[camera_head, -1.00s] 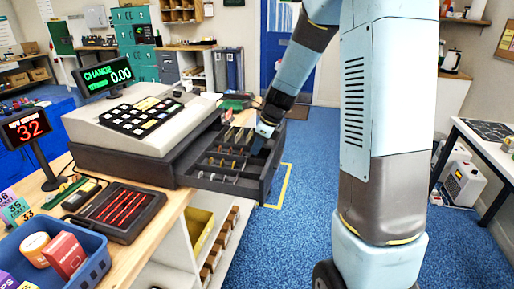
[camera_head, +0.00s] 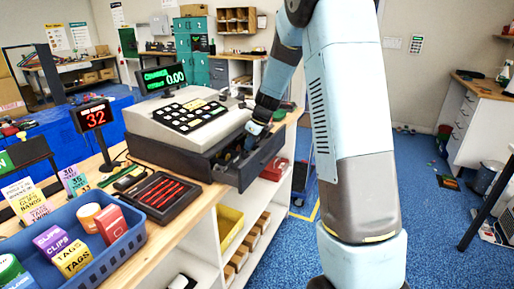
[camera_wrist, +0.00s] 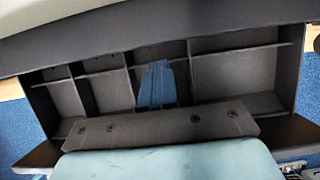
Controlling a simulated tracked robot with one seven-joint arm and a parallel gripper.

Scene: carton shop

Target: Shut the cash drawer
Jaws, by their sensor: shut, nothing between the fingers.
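The cash drawer (camera_head: 262,163) is dark grey and stands part-way out of the right side of the cash register's dark base. The grey register (camera_head: 188,122) has a dark keypad and a green display. My gripper (camera_head: 250,139) is shut and empty, reaching down at the drawer from above. In the wrist view, the blue shut fingers (camera_wrist: 156,68) lie over the drawer's compartments (camera_wrist: 232,75), which are divided by thin dark walls. I cannot tell whether the fingertips touch the drawer. My arm hides part of its far end.
The wooden counter (camera_head: 196,208) carries a tray of red pens (camera_head: 163,196), a red "32" display (camera_head: 95,116) and a blue basket (camera_head: 130,235). Shelves with yellow and brown bins (camera_head: 229,226) are below. The blue floor (camera_head: 445,235) at right has free room.

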